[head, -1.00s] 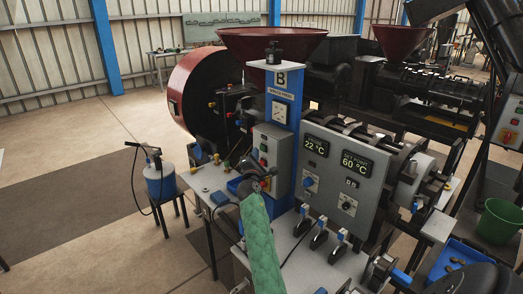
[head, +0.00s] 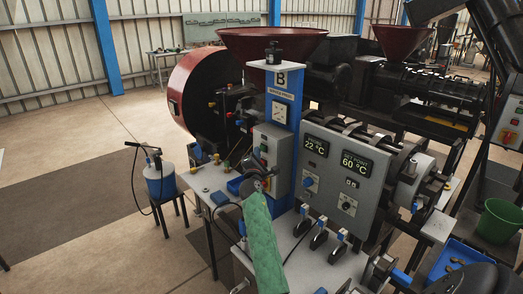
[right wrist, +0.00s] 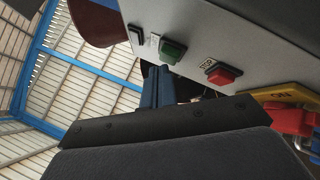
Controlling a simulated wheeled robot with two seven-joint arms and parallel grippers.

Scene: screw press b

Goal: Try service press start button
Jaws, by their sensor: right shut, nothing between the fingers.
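The press marked B has a grey switch box (head: 285,148) on its blue column (head: 284,100), with small coloured buttons on its front. In the right wrist view the box face (right wrist: 245,35) carries a green button (right wrist: 173,50), a red button (right wrist: 222,75) and a black one (right wrist: 135,34). My right gripper (head: 252,184), on the green-sleeved arm, is in front of the box's lower part. Its blue fingers (right wrist: 157,85) are shut and empty, with the tips just below the green button in the picture; I cannot tell whether they touch anything. My left gripper is out of view.
A grey panel (head: 321,205) with 22 °C and 60 °C displays stands right of the column. Levers (head: 320,238) stand on the bench below it. A yellow plate with a red switch (right wrist: 290,118) is at right in the wrist view. Open floor lies left.

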